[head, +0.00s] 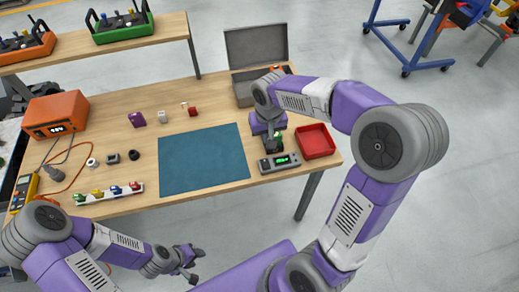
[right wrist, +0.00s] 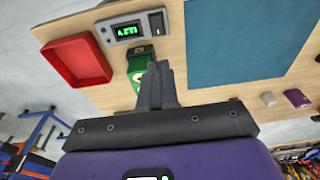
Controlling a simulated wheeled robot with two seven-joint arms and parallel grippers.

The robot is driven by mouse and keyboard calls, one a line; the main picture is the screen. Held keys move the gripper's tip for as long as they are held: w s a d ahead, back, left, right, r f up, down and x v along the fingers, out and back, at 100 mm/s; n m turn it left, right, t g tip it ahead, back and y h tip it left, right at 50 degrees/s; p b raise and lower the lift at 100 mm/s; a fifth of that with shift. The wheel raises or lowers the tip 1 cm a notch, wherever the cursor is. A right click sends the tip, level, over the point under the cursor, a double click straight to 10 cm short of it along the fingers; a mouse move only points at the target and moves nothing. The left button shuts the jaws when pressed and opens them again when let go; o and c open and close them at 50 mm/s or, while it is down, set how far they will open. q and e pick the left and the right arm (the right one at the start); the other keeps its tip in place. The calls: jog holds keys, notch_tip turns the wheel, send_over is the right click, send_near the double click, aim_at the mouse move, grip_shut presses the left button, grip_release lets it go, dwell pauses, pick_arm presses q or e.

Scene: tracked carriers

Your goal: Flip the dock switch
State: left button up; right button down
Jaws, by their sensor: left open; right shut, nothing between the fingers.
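The dock is a grey box (head: 291,166) at the table's front right, with a lit green display (head: 282,160). In the right wrist view the dock (right wrist: 109,41) shows a dark rocker switch (right wrist: 157,22) beside the display; which way it is tipped is unclear. A green piece with a dark top (right wrist: 138,66) stands against the dock, partly hidden by my fingers. My right gripper (head: 273,143) is shut and empty just behind the dock, its fingertips (right wrist: 160,68) over the green piece and apart from the switch. My left gripper (head: 192,262) is open and empty, off the table's front.
A red tray (head: 318,153) stands right of the dock, and a blue mat (head: 203,160) lies to its left. An open grey case (head: 243,88) is behind. A strip with several coloured pieces (head: 108,193) and an orange box (head: 56,114) are at left.

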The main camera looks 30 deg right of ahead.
aim_at(264, 160)
jog(key=shift+s+d+r, duration=0.1)
jog(key=shift+s+r, duration=0.1)
jog(key=f+b, duration=0.1)
jog(key=f, duration=0.3)
jog(key=w+f+b, duration=0.1)
jog(key=f, duration=0.4)
jog(key=f+b, duration=0.2)
jog(key=f, duration=0.3)
jog(key=shift+w+d, duration=0.2)
jog(key=shift+w, duration=0.2)
